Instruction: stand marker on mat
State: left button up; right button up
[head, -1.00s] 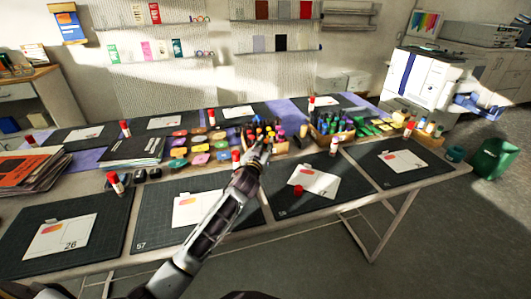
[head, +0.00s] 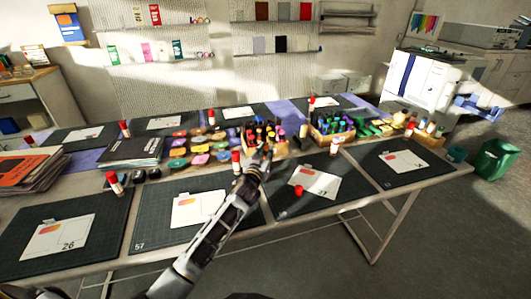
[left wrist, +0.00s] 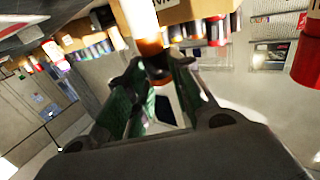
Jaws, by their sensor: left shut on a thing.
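My left gripper (head: 262,158) is by the front of a wooden box of markers (head: 281,148) in the head view. In the left wrist view the gripper (left wrist: 160,80) is shut on a white and orange marker (left wrist: 143,22) with a dark lower end. In the head view the held marker cannot be told apart from the box's contents behind it. Dark cutting mats lie along the table: one numbered 57 (head: 150,232) and one numbered 27 (head: 270,205) are nearest the arm. Each has a white card on it. My right gripper is not in view.
A second wooden box (head: 342,138) of markers stands to the right. A red-capped glue stick (head: 236,163) stands just left of the gripper. Coloured ink pads (head: 178,163) lie left of the boxes. A black booklet stack (head: 130,150) lies farther left.

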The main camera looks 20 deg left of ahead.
pick_arm(q)
jog(key=o, duration=0.9)
jog(key=shift+c, duration=0.2)
jog(key=shift+o, duration=0.5)
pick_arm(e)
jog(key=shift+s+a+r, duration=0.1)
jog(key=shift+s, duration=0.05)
pick_arm(q)
jog(key=shift+r, duration=0.1)
jog(key=shift+s, duration=1.8)
jog(key=s, duration=0.8)
jog(key=shift+s+p, duration=0.2)
jog(key=shift+p, duration=0.2)
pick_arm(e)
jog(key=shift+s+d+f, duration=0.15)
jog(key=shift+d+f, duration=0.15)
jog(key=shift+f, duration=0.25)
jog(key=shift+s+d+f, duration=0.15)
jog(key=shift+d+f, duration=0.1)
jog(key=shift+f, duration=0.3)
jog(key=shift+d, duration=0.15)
